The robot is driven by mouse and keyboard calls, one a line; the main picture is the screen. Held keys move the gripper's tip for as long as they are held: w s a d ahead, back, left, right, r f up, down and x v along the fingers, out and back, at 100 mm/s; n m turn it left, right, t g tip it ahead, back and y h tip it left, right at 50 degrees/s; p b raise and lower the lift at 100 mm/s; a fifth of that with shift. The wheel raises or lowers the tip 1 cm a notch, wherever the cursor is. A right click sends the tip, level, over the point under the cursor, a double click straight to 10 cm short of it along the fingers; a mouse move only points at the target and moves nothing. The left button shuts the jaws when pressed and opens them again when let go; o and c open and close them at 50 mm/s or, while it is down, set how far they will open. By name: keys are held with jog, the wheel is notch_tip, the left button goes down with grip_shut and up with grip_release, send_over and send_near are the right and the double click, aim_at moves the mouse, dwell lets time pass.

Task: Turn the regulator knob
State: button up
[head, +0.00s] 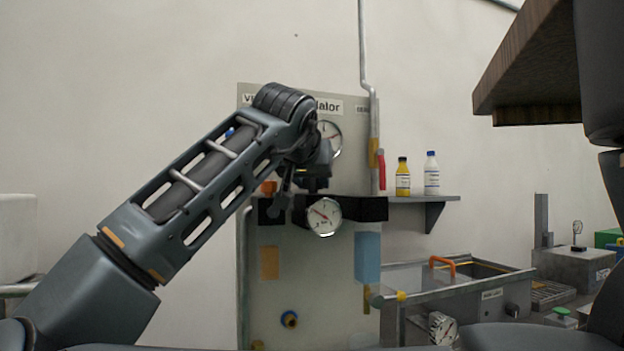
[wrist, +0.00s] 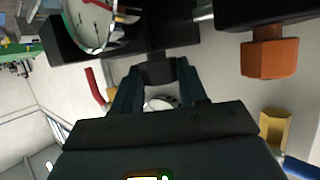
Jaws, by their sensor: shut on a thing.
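My gripper (wrist: 157,75) is shut on a small dark piece, which looks like the regulator knob (wrist: 157,69), under the black regulator body (wrist: 170,25) in the wrist view. The knob's outline blends into the dark body, so its turn angle cannot be read. In the head view my arm comes from the lower left and hides the knob and most of the gripper (head: 313,172). The black regulator bar (head: 363,209) shows below the gripper. A round white gauge (head: 324,216) with a red needle hangs on it; it also shows in the wrist view (wrist: 88,22).
An orange knob (wrist: 270,58) and a yellow fitting (wrist: 274,130) are near the gripper. The pale panel (head: 300,270) carries an upper gauge (head: 330,136) and a pipe with a red lever (head: 381,170). Two bottles (head: 403,178) stand on a shelf to the right.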

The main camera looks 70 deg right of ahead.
jog(key=shift+c, duration=0.8)
jog(key=shift+s+n+t, duration=0.15)
jog(key=shift+n+t, duration=0.35)
jog(key=n+t+y, duration=0.1)
jog(key=n+t, duration=0.1)
jog(key=shift+s+d+t, duration=0.1)
jog(key=shift+t, duration=0.2)
jog(key=shift+n+t+y, duration=0.4)
jog(key=shift+n+t, duration=0.1)
jog(key=o, duration=1.1)
jog(key=shift+c, duration=0.2)
